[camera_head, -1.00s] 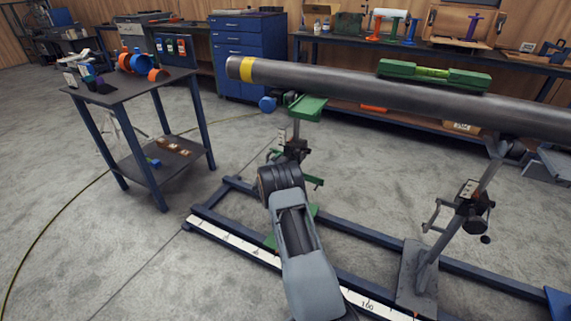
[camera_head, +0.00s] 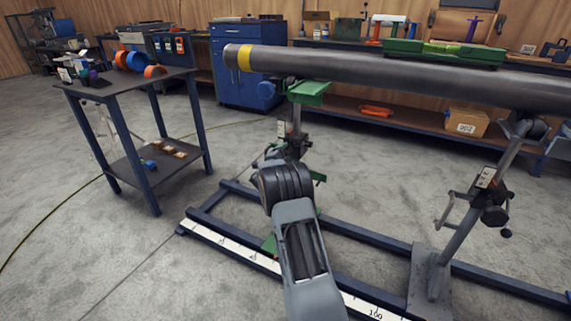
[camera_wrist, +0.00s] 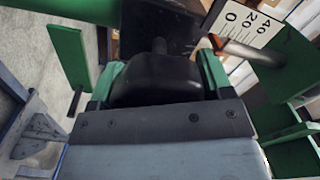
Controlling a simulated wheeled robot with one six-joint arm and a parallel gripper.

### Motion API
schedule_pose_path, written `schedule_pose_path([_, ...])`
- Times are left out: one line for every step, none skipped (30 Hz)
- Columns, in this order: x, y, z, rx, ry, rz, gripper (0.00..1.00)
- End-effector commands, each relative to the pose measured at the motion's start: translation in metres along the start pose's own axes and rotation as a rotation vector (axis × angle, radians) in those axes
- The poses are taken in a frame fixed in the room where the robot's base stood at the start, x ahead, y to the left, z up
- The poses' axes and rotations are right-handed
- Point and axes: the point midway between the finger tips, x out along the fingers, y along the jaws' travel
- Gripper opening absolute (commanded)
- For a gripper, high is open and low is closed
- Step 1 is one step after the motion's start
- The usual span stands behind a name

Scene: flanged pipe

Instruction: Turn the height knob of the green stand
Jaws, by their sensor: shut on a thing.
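The green stand (camera_head: 308,93) is under the left end of the pipe (camera_head: 400,75) in the head view. Its lower post is partly hidden by my wrist. In the wrist view, a dark rounded knob (camera_wrist: 153,82) sits between the green fingers of my gripper (camera_wrist: 158,72), one on each side. My gripper is shut on it. The knob is hidden behind my wrist in the head view. A white scale plate (camera_wrist: 250,24) marked 0, 20, 40 and an orange-tipped pointer (camera_wrist: 217,42) show at the upper right of the wrist view.
A grey stand (camera_head: 465,215) holds the pipe on the right. A green level (camera_head: 445,52) lies on the pipe. Blue rails (camera_head: 370,237) with a ruler strip run along the floor. A dark side table (camera_head: 120,88) stands left. Floor between table and rails is open.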

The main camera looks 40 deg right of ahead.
Motion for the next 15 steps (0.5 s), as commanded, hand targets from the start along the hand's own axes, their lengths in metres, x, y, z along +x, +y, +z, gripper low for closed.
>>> schedule_pose_path([0.0017,0.0065,-0.0001,0.049,0.007,0.001,0.49])
schedule_pose_path([0.0017,0.0067,0.0,0.077,0.007,0.001,0.49])
schedule_pose_path([0.0017,0.0069,0.0002,0.115,0.006,0.001,0.49])
schedule_pose_path([0.0017,0.0068,0.0001,0.144,0.006,0.0,0.49])
schedule_pose_path([0.0017,0.0066,-0.0001,0.172,0.006,0.0,0.49])
schedule_pose_path([0.0017,0.0067,-0.0002,0.21,0.007,0.0,0.49])
schedule_pose_path([0.0017,0.0069,-0.0003,0.239,0.007,0.001,0.49])
schedule_pose_path([0.0018,0.0068,-0.0004,0.267,0.007,0.001,0.49])
schedule_pose_path([0.0018,0.0064,-0.0006,0.305,0.007,0.0,0.49])
schedule_pose_path([0.0018,0.0061,-0.0007,0.333,0.007,0.0,0.49])
schedule_pose_path([0.0018,0.0059,-0.0008,0.361,0.007,0.0,0.49])
schedule_pose_path([0.0018,0.0058,-0.0009,0.399,0.007,0.0,0.49])
schedule_pose_path([0.0018,0.0057,-0.001,0.427,0.007,0.001,0.49])
schedule_pose_path([0.0018,0.0055,-0.0011,0.455,0.007,0.001,0.49])
schedule_pose_path([0.0019,0.0052,-0.0013,0.492,0.007,0.001,0.49])
